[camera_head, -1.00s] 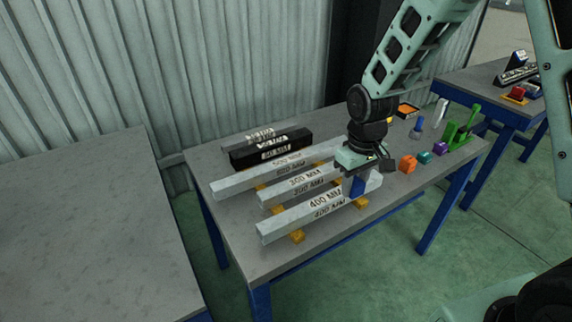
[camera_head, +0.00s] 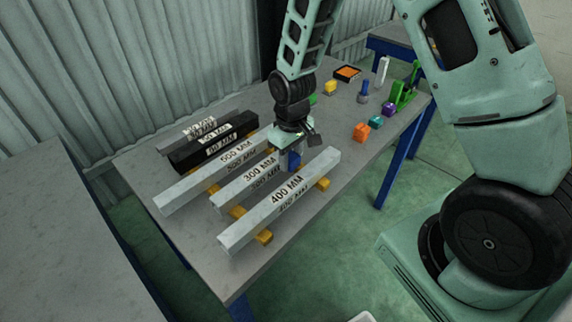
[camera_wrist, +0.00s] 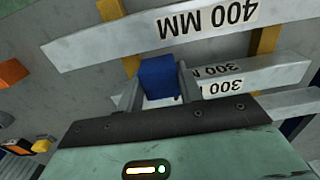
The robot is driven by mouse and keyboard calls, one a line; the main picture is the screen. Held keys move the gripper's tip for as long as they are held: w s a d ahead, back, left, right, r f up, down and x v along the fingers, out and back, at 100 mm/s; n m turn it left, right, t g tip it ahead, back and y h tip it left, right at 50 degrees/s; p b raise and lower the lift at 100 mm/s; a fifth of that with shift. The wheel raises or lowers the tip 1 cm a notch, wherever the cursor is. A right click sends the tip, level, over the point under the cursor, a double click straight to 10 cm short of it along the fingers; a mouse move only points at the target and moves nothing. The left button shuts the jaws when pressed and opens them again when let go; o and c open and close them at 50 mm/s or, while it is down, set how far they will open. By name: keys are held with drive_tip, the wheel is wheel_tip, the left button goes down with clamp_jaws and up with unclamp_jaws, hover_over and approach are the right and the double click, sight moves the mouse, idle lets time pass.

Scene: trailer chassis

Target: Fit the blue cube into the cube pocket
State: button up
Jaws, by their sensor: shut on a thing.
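The blue cube (camera_head: 294,161) is held between the fingers of my gripper (camera_head: 290,158), above the right end of the 300 MM bar (camera_head: 246,186) and behind the 400 MM bar (camera_head: 277,207). In the wrist view the blue cube (camera_wrist: 159,77) sits between the two fingertips (camera_wrist: 158,86) of my shut gripper, with the bars behind it. The cube's lower edge is hard to see in the head view.
The 500 MM bar (camera_head: 210,180) lies beside the others on yellow supports (camera_head: 264,237). Orange (camera_head: 361,133), teal (camera_head: 376,122) and purple (camera_head: 389,109) pieces, a blue peg (camera_head: 363,95), a yellow block (camera_head: 330,87) and a green fixture (camera_head: 403,95) stand to the right. Bare tabletop lies between.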

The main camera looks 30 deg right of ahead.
sight(291, 170)
wheel_tip(291, 170, down, 4)
drive_tip(key=shift+f, duration=0.2)
drive_tip(key=shift+f, duration=0.35)
drive_tip(key=shift+f, duration=0.15)
drive_tip(key=o, duration=1)
drive_tip(key=shift+d, duration=0.1)
